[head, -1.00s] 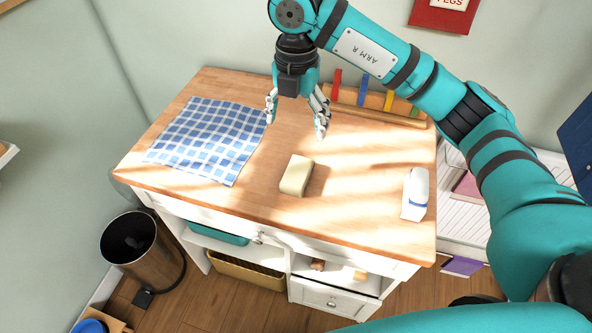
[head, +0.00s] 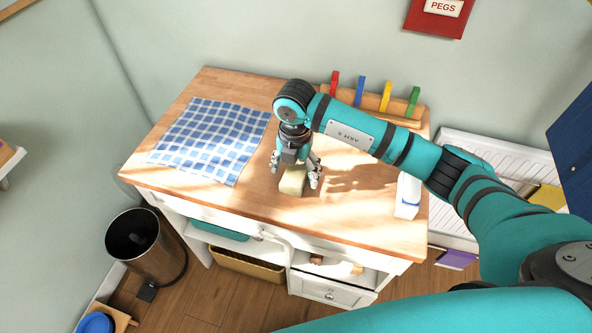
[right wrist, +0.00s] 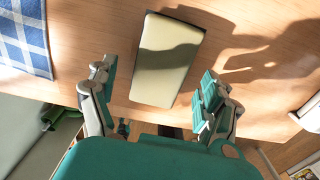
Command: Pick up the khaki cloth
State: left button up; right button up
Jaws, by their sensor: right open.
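The khaki cloth (head: 291,186) is a folded, block-like bundle on the wooden tabletop, near its front middle. My right gripper (head: 295,175) points down over it with its fingers open, and partly hides it in the head view. In the right wrist view the khaki cloth (right wrist: 168,58) lies beyond and between the two open fingers of the right gripper (right wrist: 156,82), with nothing held. I cannot tell from the frames whether a finger touches it. My left gripper is not in view.
A blue checked cloth (head: 208,140) lies flat at the left of the tabletop (head: 262,205). A white and blue object (head: 408,195) stands near the right edge. A rack with coloured pegs (head: 372,101) is at the back by the wall. Bare wood surrounds the khaki cloth.

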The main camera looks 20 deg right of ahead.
jog(key=shift+f, duration=0.7)
jog(key=c, duration=1.2)
jog(key=shift+o, duration=0.2)
jog(key=shift+r, duration=0.15)
jog(key=shift+r+b, duration=0.4)
jog(key=shift+r, duration=0.15)
notch_tip(320, 180, up, 2)
jog(key=shift+s+a+r+b, duration=0.1)
jog(key=shift+b, duration=0.55)
jog(key=s+a+b, duration=0.1)
jog(key=s+a, duration=0.1)
jog(key=s, duration=0.5)
jog(key=s+a+r+b, duration=0.1)
jog(key=s+a+b, duration=0.1)
jog(key=s, duration=0.6)
jog(key=shift+a+r, duration=0.25)
jog(key=shift+a, duration=0.3)
